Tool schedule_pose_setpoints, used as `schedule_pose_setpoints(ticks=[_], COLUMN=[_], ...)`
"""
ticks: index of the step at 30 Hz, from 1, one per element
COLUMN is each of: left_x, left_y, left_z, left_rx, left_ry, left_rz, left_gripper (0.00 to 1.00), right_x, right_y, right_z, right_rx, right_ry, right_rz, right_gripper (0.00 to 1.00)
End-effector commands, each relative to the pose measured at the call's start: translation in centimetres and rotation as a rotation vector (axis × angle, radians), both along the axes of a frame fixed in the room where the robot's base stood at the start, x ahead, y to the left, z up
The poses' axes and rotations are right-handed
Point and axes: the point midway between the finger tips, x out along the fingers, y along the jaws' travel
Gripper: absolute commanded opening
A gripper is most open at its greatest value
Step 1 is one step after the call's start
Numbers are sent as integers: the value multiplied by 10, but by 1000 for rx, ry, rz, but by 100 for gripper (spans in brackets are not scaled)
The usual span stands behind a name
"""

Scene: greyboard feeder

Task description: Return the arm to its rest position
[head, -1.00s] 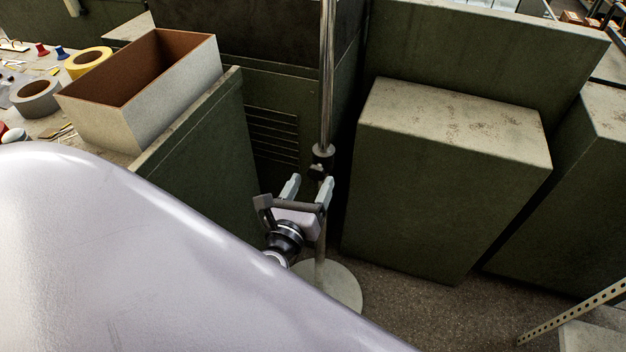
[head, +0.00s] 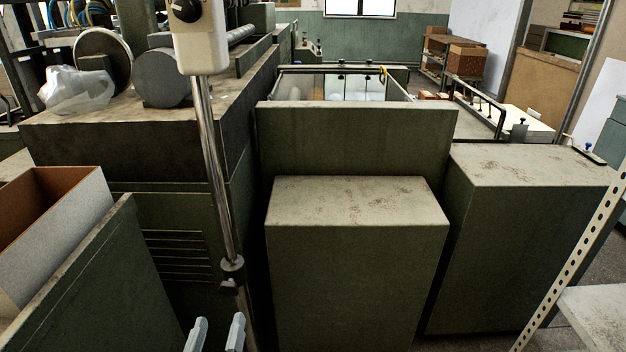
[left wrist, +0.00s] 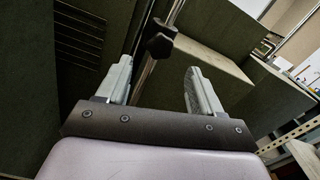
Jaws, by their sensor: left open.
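My left gripper (head: 215,335) shows at the bottom edge of the head view, with only its two pale fingertips in the picture. In the left wrist view the left gripper (left wrist: 155,85) is open, its fingers wide apart with nothing between them. Beyond the fingers stands a metal pole (head: 212,160) with a dark clamp knob (left wrist: 160,38). The rest of the left arm is out of the head view. My right gripper is not in view.
Green machine cabinets (head: 350,270) stand close ahead and to the right. An open box (head: 75,235) stands at the left. A perforated shelf post (head: 575,255) and grey shelf (head: 600,310) are at the lower right. Some dark floor shows between them.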

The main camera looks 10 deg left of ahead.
Motion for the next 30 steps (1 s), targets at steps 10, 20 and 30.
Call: schedule_pose_setpoints(ticks=[10, 20, 30], left_x=[-17, -56, -89], left_y=[2, -18, -44], left_z=[-52, -115, -138], left_rx=[-583, -1575, -2448], left_ry=[106, 184, 115], left_rz=[53, 292, 665], left_gripper=[66, 66, 66], right_x=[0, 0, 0], right_y=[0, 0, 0], right_z=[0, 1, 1], right_rx=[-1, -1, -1], right_ry=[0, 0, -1], right_rz=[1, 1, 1], right_gripper=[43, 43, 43])
